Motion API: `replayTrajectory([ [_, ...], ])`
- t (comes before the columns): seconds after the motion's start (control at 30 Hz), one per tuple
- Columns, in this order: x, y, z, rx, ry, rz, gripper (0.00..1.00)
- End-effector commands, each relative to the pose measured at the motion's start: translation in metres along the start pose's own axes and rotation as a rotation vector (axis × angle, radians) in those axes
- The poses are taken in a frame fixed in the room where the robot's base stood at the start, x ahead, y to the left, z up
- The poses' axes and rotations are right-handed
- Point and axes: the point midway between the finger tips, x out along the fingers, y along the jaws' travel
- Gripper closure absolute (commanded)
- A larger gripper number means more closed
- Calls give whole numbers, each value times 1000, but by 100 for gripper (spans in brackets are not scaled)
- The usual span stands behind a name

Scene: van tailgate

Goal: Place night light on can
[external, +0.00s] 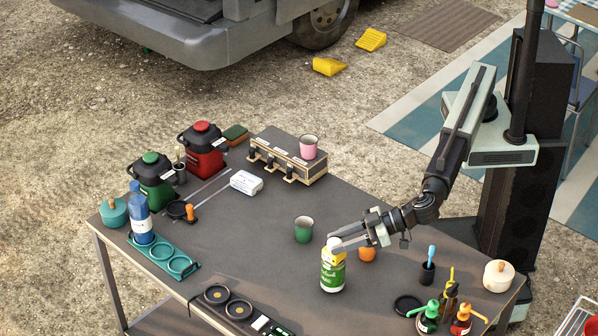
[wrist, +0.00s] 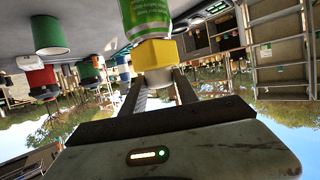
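The can (external: 332,277), green and white, stands upright on the dark table; its upper part shows at the top of the upside-down wrist view (wrist: 143,14). The night light has a yellow base (external: 341,256) and a white dome. It is upright at the can's top, and in the wrist view its yellow base (wrist: 160,52) meets the can's edge; I cannot tell whether it rests there or hovers just above. My gripper (external: 337,244) reaches in from the right, its fingers on both sides of the white dome and apparently closed on it.
A green cup (external: 304,229) stands behind the can, and an orange object (external: 367,253) sits close under my gripper. A dark holder with a blue-handled tool (external: 428,270) and several bottles are at the right. Black round trays (external: 228,302) lie front left.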

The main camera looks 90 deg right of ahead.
Motion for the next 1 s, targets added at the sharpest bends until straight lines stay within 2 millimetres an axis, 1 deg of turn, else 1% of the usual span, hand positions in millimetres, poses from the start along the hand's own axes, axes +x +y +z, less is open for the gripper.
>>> replayTrajectory([
  [0.03, 0, 0, 0, 0, 0, 0, 49],
  [0.07, 0, 0, 0, 0, 0, 0, 44],
  [0.33, 0, 0, 0, 0, 0, 0, 44],
  [0.43, -3, 0, -6, 0, 0, 0, 44],
  [0.57, -29, 1, -6, -1, -1, -1, 44],
  [0.7, -66, 1, -7, -1, -1, -3, 44],
  [0.8, -89, 1, -6, -2, -1, -2, 44],
  [0.9, -107, 1, -6, -1, 0, -1, 44],
  [1.0, -117, 0, -5, 0, 0, -1, 44],
])
